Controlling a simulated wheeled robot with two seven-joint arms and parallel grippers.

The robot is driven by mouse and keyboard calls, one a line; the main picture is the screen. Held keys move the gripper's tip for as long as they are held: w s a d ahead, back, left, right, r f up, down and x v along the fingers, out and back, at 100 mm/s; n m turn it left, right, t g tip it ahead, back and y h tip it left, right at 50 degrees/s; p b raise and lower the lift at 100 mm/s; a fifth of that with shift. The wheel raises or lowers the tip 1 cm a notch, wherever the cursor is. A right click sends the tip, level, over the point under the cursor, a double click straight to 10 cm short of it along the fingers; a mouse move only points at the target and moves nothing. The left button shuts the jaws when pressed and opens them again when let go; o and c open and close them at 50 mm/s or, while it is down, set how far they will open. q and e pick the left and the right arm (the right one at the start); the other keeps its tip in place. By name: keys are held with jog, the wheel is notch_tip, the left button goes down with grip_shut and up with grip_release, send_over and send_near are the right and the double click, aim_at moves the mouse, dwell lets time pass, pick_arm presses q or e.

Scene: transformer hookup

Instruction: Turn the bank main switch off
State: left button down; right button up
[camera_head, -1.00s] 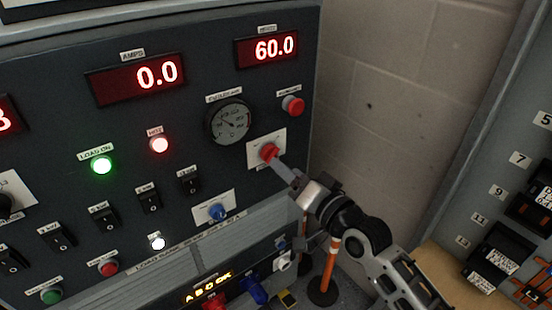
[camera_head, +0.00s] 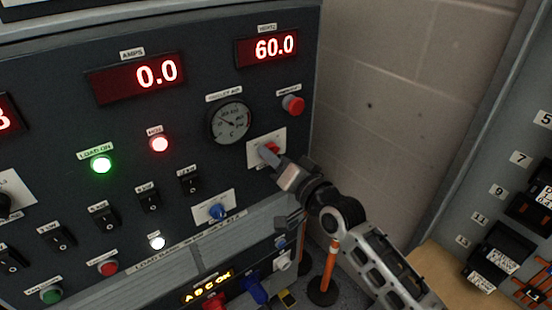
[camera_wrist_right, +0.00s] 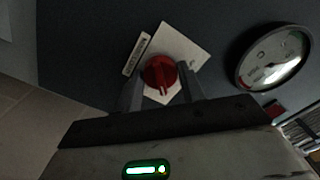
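The bank main switch looks to be the red rotary knob (camera_head: 272,148) on a white plate, right of centre on the dark panel. My right gripper (camera_head: 270,157) reaches it from the lower right and partly covers it. In the right wrist view the knob (camera_wrist_right: 160,74) lies between the two fingertips (camera_wrist_right: 160,88), one on each side. The fingers stand apart, wider than the knob's raised grip; whether either touches it is not clear. My left gripper is not in view.
A round gauge (camera_head: 230,122) and a red push button (camera_head: 293,105) sit close above the knob. A blue knob (camera_head: 217,211) and black rocker switches (camera_head: 190,183) are to the lower left. The green LOAD ON lamp (camera_head: 101,165) is lit. A block wall (camera_head: 410,100) stands to the right.

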jog(key=shift+n, duration=0.3)
jog(key=shift+w+d+n+p, duration=0.1)
jog(key=shift+n+p, duration=0.7)
jog(key=shift+n, duration=3.5)
jog(key=shift+d+n+p, duration=0.1)
jog(key=shift+n+p, duration=0.7)
jog(key=shift+n, duration=3.5)
jog(key=o, duration=1)
jog(key=shift+c, duration=0.2)
